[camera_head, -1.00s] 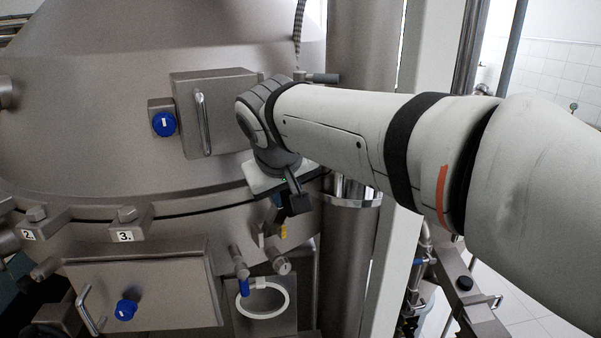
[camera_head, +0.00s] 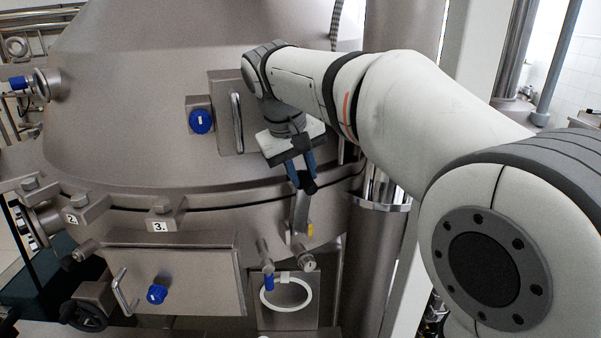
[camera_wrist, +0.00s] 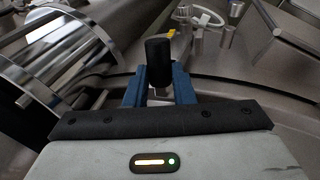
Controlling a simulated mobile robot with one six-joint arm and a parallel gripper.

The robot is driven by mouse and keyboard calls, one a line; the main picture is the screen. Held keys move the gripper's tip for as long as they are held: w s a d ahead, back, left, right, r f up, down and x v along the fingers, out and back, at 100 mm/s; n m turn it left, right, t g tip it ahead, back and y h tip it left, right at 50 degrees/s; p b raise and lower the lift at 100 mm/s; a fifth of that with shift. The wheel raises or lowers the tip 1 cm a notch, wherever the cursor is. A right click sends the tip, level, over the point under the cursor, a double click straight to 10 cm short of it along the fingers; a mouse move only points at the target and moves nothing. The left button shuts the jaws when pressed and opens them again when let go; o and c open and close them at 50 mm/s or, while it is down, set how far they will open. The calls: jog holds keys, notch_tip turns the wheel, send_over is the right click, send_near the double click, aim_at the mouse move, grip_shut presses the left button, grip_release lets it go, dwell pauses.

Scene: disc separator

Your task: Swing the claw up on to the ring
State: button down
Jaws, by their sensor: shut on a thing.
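The claw (camera_head: 300,214) is a grey metal arm with a black grip (camera_head: 308,184) at its top and a yellow spot near its lower end. It stands roughly upright against the lower edge of the ring (camera_head: 225,207), the flange band around the vessel. My gripper (camera_head: 303,176) comes from above with its blue fingers shut on the black grip. In the wrist view, the grip (camera_wrist: 158,62) stands between the blue fingers, with the yellow spot behind it. The fingers hide part of the claw, and I cannot tell whether it touches the ring.
Clamps labelled 2 (camera_head: 78,214) and 3 (camera_head: 162,217) sit on the ring at left. A handled hatch box (camera_head: 232,145) is left of my gripper. A white hoop (camera_head: 286,306) and a blue-tipped valve (camera_head: 268,280) are below. A thick column (camera_head: 375,235) stands close at right.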

jog(key=shift+f, duration=0.1)
jog(key=c, duration=1.2)
grip_release()
jog(key=shift+c, duration=0.2)
jog(key=shift+w, duration=0.1)
jog(key=b+v, duration=0.1)
jog(key=v, duration=0.6)
jog(key=shift+a+r, duration=0.15)
jog(key=shift+r, duration=0.15)
